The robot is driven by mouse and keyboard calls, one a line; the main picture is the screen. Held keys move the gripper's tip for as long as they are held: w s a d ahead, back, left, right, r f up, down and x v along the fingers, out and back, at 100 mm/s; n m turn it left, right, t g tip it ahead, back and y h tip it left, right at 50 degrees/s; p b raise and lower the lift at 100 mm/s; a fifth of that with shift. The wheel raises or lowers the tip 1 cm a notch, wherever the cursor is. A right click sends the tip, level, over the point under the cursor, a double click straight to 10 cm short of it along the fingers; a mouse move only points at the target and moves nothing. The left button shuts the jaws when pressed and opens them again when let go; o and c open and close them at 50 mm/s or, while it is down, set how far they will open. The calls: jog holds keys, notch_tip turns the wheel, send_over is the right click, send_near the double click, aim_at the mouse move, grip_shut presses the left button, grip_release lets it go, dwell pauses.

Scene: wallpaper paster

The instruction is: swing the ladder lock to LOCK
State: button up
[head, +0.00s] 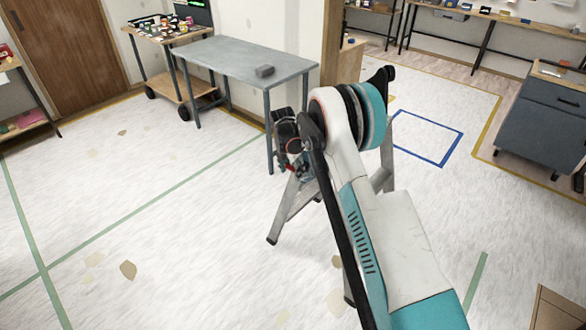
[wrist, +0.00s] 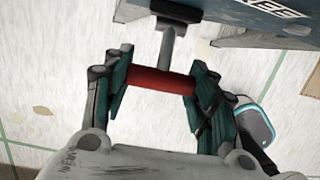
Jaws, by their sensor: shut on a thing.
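The ladder (head: 291,212) stands behind my arm in the head view, with its grey metal legs showing on both sides and its upper part hidden. In the wrist view a grey-blue part of the ladder (wrist: 250,40) crosses the top right and bears partly cut-off pale lettering. The ladder lock's red grip (wrist: 162,84) sits on a grey metal lever (wrist: 168,43) that runs up to a dark bracket. My gripper (wrist: 157,82) is shut on the red grip, with a finger at each end of it. No LOCK marking can be read.
A grey table (head: 245,58) with a small dark block (head: 265,71) stands behind the ladder to the left. A wheeled wooden cart (head: 160,35) is farther back. A dark drawer cabinet (head: 545,115) is at right. The floor at left is clear.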

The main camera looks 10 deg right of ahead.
jog(key=shift+f+t+h+b, duration=0.75)
jog(key=shift+f+t+h, duration=0.3)
jog(key=shift+h, duration=0.45)
jog(key=shift+f+t+h+b, duration=0.8)
jog(key=shift+t+h, duration=0.35)
jog(key=shift+h, duration=0.35)
jog(key=shift+f+t+h+b, duration=0.7)
jog(key=shift+f+t+h, duration=0.35)
jog(key=shift+h, duration=0.45)
jog(key=shift+w+d+r, duration=0.1)
jog(key=o, duration=1.1)
jog(key=shift+c, duration=0.2)
jog(key=v, duration=1.2)
jog(key=shift+f, duration=0.2)
